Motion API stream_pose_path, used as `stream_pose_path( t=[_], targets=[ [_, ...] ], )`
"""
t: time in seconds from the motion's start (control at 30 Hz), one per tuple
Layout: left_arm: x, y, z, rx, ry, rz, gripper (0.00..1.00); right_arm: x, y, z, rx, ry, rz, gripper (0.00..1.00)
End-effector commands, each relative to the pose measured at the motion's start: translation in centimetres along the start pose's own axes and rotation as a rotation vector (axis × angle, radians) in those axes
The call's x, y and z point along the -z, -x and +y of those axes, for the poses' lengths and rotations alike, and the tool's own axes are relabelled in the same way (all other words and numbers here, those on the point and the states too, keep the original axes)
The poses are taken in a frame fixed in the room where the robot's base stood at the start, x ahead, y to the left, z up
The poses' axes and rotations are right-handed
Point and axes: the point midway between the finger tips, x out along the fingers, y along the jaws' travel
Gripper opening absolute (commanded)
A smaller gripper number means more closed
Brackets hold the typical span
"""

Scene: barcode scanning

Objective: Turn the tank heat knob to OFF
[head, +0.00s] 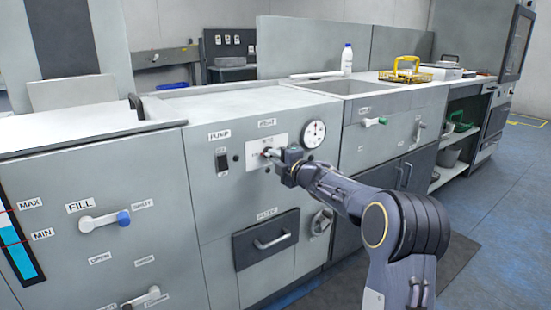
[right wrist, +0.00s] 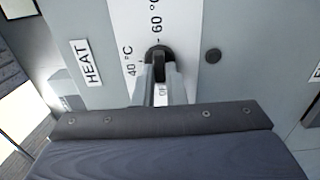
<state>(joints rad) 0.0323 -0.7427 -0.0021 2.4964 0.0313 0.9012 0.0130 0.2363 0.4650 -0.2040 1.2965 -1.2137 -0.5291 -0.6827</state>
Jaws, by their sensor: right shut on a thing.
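The heat knob (right wrist: 157,52) is small and black, on a white scale plate (right wrist: 190,15) marked 40 °C and 60 °C, with a partly hidden OFF mark below the knob. A HEAT label (right wrist: 86,62) is beside the plate. My right gripper (right wrist: 160,72) is shut on the knob, one finger on each side. In the head view the right gripper (head: 277,154) reaches the plate on the grey front panel and covers most of the knob. The fingers hide which mark the knob points to. My left gripper is not in view.
A round gauge (head: 313,134) is just right of the plate, and a black pump switch (head: 222,162) is to its left. A blue-tipped fill lever (head: 105,220) is further left.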

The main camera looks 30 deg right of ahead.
Motion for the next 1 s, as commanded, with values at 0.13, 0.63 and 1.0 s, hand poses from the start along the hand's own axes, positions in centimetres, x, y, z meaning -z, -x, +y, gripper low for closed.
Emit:
stream_pose_path(
  t=[0.13, 0.63, 1.0],
  targets=[
    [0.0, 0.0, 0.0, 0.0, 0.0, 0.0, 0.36, 0.1, 0.0, -0.2, 0.003, 0.002, 0.001, 0.28],
    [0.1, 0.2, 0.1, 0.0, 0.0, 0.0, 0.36, -0.1, 2.0, 0.1, 0.001, 0.0, -0.001, 0.33],
    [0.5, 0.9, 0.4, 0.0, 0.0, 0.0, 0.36, 0.0, 7.4, 0.0, 0.002, 0.0, 0.0, 0.33]
  ],
)
